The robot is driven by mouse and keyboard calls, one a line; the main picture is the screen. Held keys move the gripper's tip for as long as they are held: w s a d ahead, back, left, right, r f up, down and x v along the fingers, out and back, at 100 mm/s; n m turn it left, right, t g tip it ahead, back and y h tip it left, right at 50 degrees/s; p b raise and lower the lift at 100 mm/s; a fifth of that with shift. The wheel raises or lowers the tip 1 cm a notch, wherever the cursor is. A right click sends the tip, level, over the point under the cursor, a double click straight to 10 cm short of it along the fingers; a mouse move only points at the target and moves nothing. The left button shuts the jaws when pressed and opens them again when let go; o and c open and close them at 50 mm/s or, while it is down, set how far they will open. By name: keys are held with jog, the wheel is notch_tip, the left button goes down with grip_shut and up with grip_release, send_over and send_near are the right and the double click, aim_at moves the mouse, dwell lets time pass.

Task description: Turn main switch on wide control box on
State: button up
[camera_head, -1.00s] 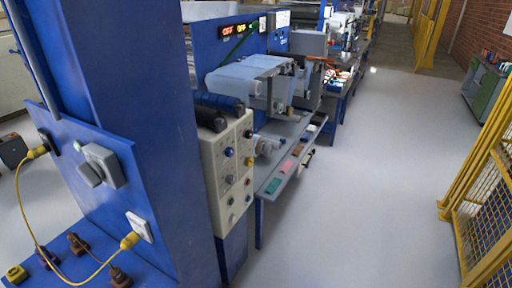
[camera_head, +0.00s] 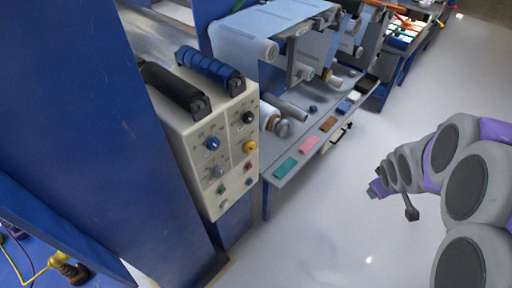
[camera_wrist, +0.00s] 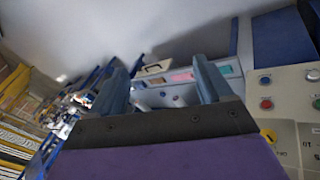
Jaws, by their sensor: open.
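The control box (camera_head: 214,158) is a cream panel with several coloured knobs and buttons, fixed beside the blue machine column in the head view. A blue knob (camera_head: 212,143), a yellow knob (camera_head: 249,147) and a black knob (camera_head: 248,117) show on its face. I cannot tell which one is the main switch. In the wrist view part of the panel (camera_wrist: 292,108) shows at the right, with a red button (camera_wrist: 266,103). My gripper (camera_wrist: 165,85) is open and empty in the wrist view. In the head view my arm is at the right, apart from the box.
A grey shelf (camera_head: 271,172) with coloured pads juts out right of the box. The pale floor (camera_head: 330,235) is clear between box and arm. A yellow cable (camera_head: 38,272) is at lower left.

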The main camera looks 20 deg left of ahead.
jog(key=w+a+f+n+t+y, duration=0.25)
jog(key=w+a+f+n, duration=0.3)
jog(key=w, duration=0.35)
jog(key=n+y+p, duration=0.3)
jog(key=n+y, duration=0.6)
jog(key=y, duration=0.7)
send_near(252, 150)
jog(key=shift+g, duration=0.45)
jog(key=b+x, duration=0.1)
jog(key=x, duration=0.2)
jog(key=b+x, duration=0.1)
jog(key=x, duration=0.2)
jog(key=b+x, duration=0.1)
jog(key=x, duration=0.2)
jog(key=shift+w+r, duration=0.25)
jog(key=shift+w, duration=0.05)
jog(key=c, duration=1.1)
